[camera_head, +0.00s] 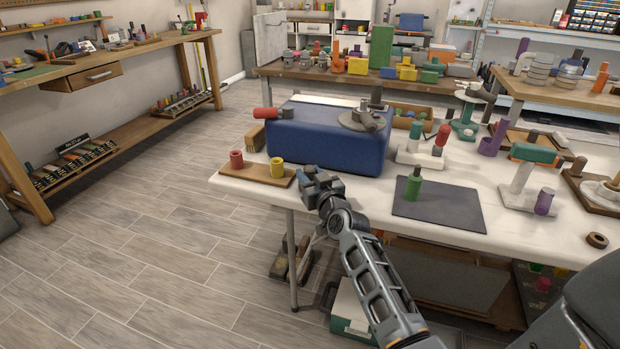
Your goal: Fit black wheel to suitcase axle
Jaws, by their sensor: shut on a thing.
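The blue suitcase (335,141) lies on the white-topped table, near its left end. A grey round fitting (362,119) with an upright dark post is on its top. A red peg with a grey end (272,113) is at its left side. I cannot tell which part is the axle. My gripper (308,180) is in front of the suitcase, at the table's front edge, beside a wooden board. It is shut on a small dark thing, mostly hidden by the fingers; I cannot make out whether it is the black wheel. A dark ring (597,240) lies at the table's right front.
The wooden board (252,174) carries a red and a yellow cup. A dark mat (450,208) with a green bottle-shaped piece lies to the right. Stands with coloured pegs crowd the table's right side. Open floor (160,255) lies to the left.

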